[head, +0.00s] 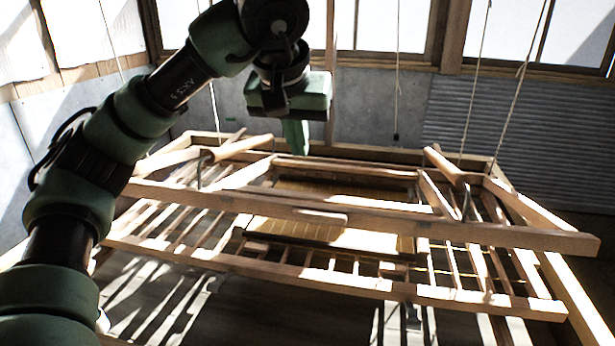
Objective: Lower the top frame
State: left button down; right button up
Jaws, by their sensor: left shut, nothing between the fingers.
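The top frame (400,225) is a large wooden frame with a long front beam, set above a lower slatted wooden frame (350,282). Ropes run up from both its sides. A rounded wooden handle (238,148) sits at its left side and another (447,165) at its right side. My left gripper (296,140) points down above the back middle of the frame. Its green fingers are shut and empty, and appear apart from the wood. A small wooden grip (322,217) is on the front beam. My right gripper is not in view.
Ropes (399,80) hang down at the back and on both sides. A corrugated metal wall (500,125) and bright windows stand behind. A tan screen-like panel (340,195) lies inside the frames. Strong striped shadows blur the lower parts.

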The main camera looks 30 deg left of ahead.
pick_arm(q)
jog(key=p, duration=0.1)
send_over(307, 205)
jog(key=f, duration=0.8)
jog(key=shift+s+f, duration=0.25)
jog(key=shift+s, duration=0.05)
jog(key=shift+s+d+f, duration=0.1)
jog(key=shift+s+f, duration=0.1)
jog(key=shift+f, duration=0.35)
jog(key=shift+s+d+f, duration=0.1)
jog(key=shift+s+f, duration=0.05)
jog(key=shift+f, duration=0.4)
jog(key=shift+s+f, duration=0.2)
jog(key=shift+f, duration=0.55)
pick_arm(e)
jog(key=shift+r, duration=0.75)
